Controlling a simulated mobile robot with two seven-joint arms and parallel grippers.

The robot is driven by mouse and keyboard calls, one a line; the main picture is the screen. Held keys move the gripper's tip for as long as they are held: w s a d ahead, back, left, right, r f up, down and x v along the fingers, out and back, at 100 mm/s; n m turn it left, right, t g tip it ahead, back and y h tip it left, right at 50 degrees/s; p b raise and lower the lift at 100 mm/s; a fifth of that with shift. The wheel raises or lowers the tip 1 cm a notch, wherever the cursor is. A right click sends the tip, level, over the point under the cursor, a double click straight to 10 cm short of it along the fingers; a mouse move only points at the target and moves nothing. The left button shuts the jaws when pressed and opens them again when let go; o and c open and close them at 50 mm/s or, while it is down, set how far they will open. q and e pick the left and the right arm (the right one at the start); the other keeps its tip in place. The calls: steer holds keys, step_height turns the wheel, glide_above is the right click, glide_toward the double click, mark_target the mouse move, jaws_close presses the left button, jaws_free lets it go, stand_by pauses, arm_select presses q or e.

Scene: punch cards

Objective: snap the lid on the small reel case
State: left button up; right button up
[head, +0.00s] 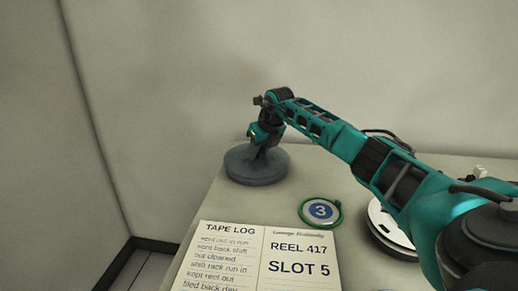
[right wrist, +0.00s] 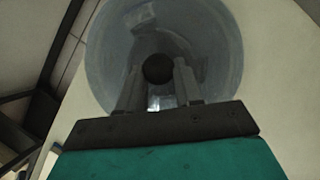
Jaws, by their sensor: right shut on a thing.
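A round, blue-grey, see-through lid (head: 240,160) is at the far left part of the table in the head view. It also fills the upper middle of the right wrist view (right wrist: 205,40). My right gripper (head: 262,148) points down over its middle and is shut on the dark round knob (right wrist: 158,68) at its centre. The round shape looks thick and low on the table. I cannot tell the lid from the case under it, or whether the two are touching all round. My left gripper is not in view.
A tape log sheet (head: 225,258) reading "REEL 417, SLOT 5" lies at the front. A green-rimmed disc marked 3 (head: 320,211) lies behind it. A white round reel (head: 384,222) is partly hidden by my right arm. Walls stand behind and left.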

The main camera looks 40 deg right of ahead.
steer(key=shift+f, duration=0.55)
steer(key=o, duration=1)
steer(key=shift+c, duration=0.2)
steer(key=shift+c, duration=0.7)
